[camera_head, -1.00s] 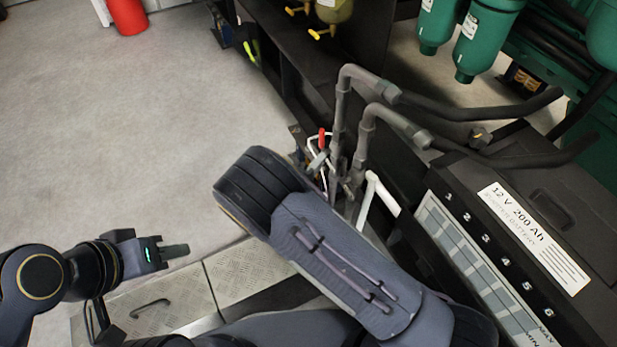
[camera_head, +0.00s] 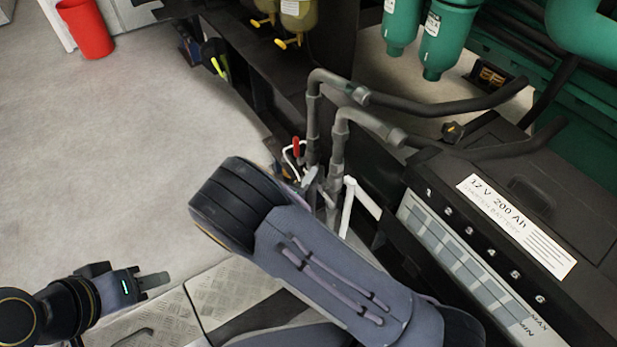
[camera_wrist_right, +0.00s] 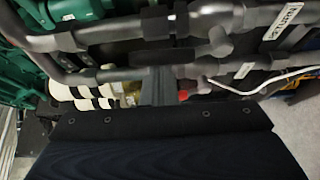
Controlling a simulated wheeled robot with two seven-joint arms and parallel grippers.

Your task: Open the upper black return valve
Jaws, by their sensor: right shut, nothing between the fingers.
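In the right wrist view a black handle (camera_wrist_right: 185,57) lies along the upper of two grey pipes (camera_wrist_right: 110,35); I take it for the upper black return valve. My right gripper (camera_wrist_right: 160,72) is shut and empty, its fingers pointing up at the pipes close to this handle; contact is unclear. In the head view the grey pipes (camera_head: 340,145) rise beyond my right forearm, which hides the right gripper. My left gripper (camera_head: 155,280) is at lower left over the floor plates, away from the pipes; its finger opening is unclear.
A red-handled lever (camera_head: 296,147) and a white bracket (camera_head: 348,205) are beside the pipes. A black battery (camera_head: 520,190) is to the right, with green filters (camera_head: 445,40) behind. A red bin (camera_head: 85,30) stands at far left. The floor at left is clear.

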